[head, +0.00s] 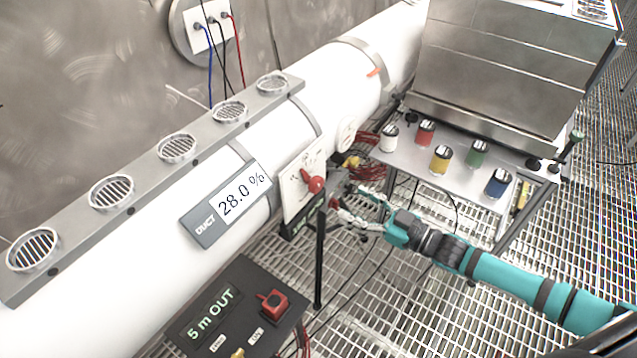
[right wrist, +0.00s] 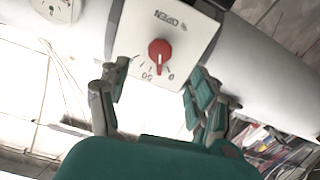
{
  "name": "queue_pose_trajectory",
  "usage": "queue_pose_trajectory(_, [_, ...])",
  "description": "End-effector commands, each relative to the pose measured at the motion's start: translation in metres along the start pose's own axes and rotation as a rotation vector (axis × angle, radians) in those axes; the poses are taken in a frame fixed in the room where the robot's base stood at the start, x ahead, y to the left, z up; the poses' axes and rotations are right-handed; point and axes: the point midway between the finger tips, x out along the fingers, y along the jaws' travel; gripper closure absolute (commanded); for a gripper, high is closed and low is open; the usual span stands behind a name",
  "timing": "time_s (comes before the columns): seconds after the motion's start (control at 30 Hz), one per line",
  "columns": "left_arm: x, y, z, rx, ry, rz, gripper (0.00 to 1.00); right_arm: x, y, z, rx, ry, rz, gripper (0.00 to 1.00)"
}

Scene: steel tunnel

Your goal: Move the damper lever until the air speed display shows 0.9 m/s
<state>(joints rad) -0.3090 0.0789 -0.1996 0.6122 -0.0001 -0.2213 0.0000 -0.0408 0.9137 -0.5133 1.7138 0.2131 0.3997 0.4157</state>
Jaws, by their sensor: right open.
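The damper lever (head: 315,184) is a red handle on a white dial plate (head: 293,190) mounted on the white duct's side. In the right wrist view, the red lever (right wrist: 159,55) sits on the plate marked "% OPEN". My right gripper (head: 350,208) is open and empty, just right of the lever and apart from it. In the right wrist view its fingers (right wrist: 155,88) stand wide apart on either side below the lever. A display labelled "DUCT" (head: 226,205) on the duct reads 28.0 %. No m/s reading is legible. My left gripper is out of view.
A dark panel (head: 232,310) reading "5 m OUT" with a red switch stands at the front. A dark post (head: 320,255) rises near the gripper. A table (head: 460,195) with several colored cans is at right. Cables lie on the grating.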

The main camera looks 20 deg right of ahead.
Motion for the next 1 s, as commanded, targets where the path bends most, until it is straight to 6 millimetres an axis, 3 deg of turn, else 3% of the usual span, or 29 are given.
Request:
queue_pose_trajectory(0.2, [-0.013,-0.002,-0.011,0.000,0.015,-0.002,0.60,0.051,0.000,-0.004,0.000,0.004,0.000,0.36])
queue_pose_trajectory(0.5, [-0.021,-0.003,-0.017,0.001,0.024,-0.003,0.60,0.097,0.001,-0.001,0.000,0.000,0.001,0.36])
queue_pose_trajectory(0.93, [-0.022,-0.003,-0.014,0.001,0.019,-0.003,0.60,0.105,0.000,0.001,-0.001,-0.002,0.000,0.36])
queue_pose_trajectory(1.0, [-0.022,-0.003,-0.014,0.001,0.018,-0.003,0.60,0.105,0.000,0.001,-0.001,-0.002,0.000,0.45])
